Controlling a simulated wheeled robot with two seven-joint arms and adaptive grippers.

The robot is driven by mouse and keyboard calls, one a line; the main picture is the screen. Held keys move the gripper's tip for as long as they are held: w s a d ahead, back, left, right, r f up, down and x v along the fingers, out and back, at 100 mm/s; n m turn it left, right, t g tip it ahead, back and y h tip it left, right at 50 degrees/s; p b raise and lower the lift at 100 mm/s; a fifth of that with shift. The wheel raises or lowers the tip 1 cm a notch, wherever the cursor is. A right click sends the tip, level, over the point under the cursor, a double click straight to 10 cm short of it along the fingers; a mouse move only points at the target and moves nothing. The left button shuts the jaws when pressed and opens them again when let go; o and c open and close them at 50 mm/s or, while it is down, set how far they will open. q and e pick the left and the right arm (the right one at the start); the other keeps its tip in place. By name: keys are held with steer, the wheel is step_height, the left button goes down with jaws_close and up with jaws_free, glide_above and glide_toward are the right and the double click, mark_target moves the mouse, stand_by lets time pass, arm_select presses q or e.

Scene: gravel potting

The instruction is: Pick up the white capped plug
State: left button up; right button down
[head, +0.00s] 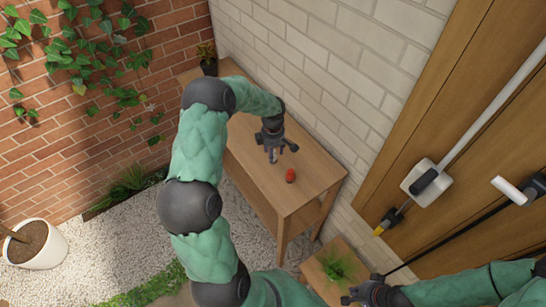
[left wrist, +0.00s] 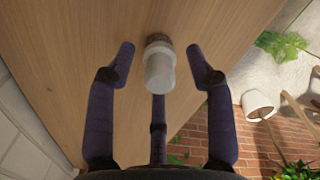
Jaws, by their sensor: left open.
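The white capped plug (left wrist: 160,68) shows in the left wrist view as a short white cylinder with a brownish, rough end, at the wooden table top. It is between the fingertips of my left gripper (left wrist: 161,58), with a gap visible on both sides. The left gripper is open. In the head view my left gripper (head: 272,152) is over the table, and I cannot make out the plug there. My right gripper (head: 372,292) is low at the bottom right of the head view, away from the table top; its fingers are too small to read.
A small red object (head: 290,175) stands on the wooden table (head: 312,172), right of the left gripper. A dark pot with a plant (head: 208,62) is at the table's far end. A lower stand holds a green plant (head: 338,265) near my right gripper. A brick wall borders the table.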

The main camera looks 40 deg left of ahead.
arm_select(q)
jaws_close()
stand_by(0.3)
